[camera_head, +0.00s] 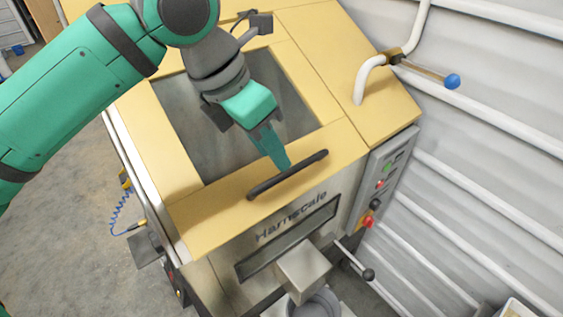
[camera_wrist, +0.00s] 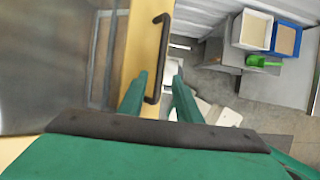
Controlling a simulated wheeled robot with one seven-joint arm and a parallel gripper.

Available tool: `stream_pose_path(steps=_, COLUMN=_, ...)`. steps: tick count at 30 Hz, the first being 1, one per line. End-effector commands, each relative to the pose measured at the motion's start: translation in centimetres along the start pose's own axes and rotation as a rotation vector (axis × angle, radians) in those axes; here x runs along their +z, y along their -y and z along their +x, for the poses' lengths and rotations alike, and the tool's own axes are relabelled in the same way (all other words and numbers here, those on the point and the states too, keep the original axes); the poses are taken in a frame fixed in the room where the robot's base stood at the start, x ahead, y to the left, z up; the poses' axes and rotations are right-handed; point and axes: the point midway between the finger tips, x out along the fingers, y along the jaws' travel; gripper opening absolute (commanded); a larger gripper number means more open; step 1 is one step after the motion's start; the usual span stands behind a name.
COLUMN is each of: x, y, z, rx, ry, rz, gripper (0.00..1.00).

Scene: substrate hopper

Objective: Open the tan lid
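The tan lid (camera_head: 190,215) is a frame around a grey window on top of the machine, and it appears shut. A long black handle (camera_head: 300,170) runs along its front edge. My gripper (camera_head: 279,163) points down at the handle's middle from the window side. In the wrist view my gripper (camera_wrist: 159,76) has its two green fingers apart, with the black handle (camera_wrist: 163,50) showing between them. I cannot tell if either finger touches the handle. The tan lid also shows in the wrist view (camera_wrist: 138,45). In the head view one finger mostly hides the other.
A control panel (camera_head: 380,175) with buttons is right of the lid. A bent white pipe with a blue-knobbed lever (camera_head: 452,81) stands near the ribbed wall. A metal spout (camera_head: 303,268) juts out below the front. Bins (camera_wrist: 285,40) and a green scoop (camera_wrist: 262,61) sit beyond.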

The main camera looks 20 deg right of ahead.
Motion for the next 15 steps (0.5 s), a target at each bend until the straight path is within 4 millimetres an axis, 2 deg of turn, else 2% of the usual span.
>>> stream_pose_path(steps=6, x=0.1, y=0.1, z=3.5, rx=-0.002, ry=0.000, rz=0.005, gripper=0.31)
stream_pose_path(steps=15, x=0.2, y=0.2, z=5.3, rx=-0.002, ry=0.000, rz=0.005, gripper=0.31)
